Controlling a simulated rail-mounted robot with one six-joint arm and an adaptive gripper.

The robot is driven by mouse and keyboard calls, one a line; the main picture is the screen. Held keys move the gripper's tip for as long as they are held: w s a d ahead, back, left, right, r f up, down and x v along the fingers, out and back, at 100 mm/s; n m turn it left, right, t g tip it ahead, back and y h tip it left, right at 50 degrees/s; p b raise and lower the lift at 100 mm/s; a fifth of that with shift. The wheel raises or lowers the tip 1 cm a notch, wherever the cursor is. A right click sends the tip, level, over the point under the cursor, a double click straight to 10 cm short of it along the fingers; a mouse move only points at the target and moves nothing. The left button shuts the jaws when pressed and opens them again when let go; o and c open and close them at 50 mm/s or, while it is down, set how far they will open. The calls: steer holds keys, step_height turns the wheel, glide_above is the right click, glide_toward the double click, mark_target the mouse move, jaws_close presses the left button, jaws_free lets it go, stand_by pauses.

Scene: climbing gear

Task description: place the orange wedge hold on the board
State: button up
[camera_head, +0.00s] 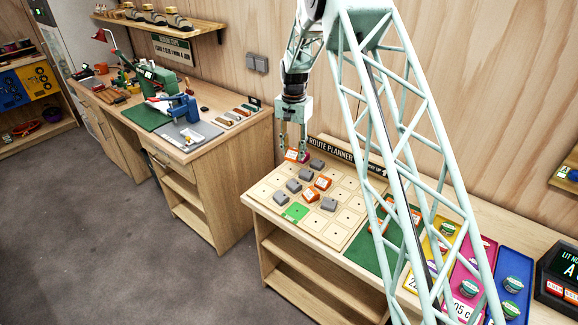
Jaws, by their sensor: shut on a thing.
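My gripper (293,148) points down over the back left corner of the route planner board (262,190). It is shut on an orange wedge hold (291,155), which shows between and just below the fingertips. I cannot tell whether the held piece touches the board. Two other orange holds (322,182) sit near the middle of the board among several grey holds (293,186). One square (295,212) near the front left of the board is green and bare.
A green mat (362,250) with orange pieces lies right of the board, partly hidden by my arm. Yellow, pink and blue trays (516,262) with round tins stand further right. A workbench (210,150) with tools is at the left. The wall rises close behind the board.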

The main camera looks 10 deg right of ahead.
steer(key=shift+w+r+m+p, duration=0.2)
steer(key=shift+w+m+p, duration=0.35)
steer(key=shift+w, duration=0.55)
steer(key=shift+w+r+m+p, duration=0.25)
steer(key=shift+w+m, duration=0.4)
steer(key=shift+w, duration=0.4)
steer(key=shift+f, duration=0.15)
glide_above(291, 169)
steer(key=shift+w+f, duration=0.1)
steer(key=shift+f, duration=2.95)
steer(key=shift+f+p, duration=0.3)
steer(key=shift+f, duration=1.55)
steer(key=shift+f, duration=0.15)
steer(key=o, duration=0.4)
steer(key=shift+o, duration=0.8)
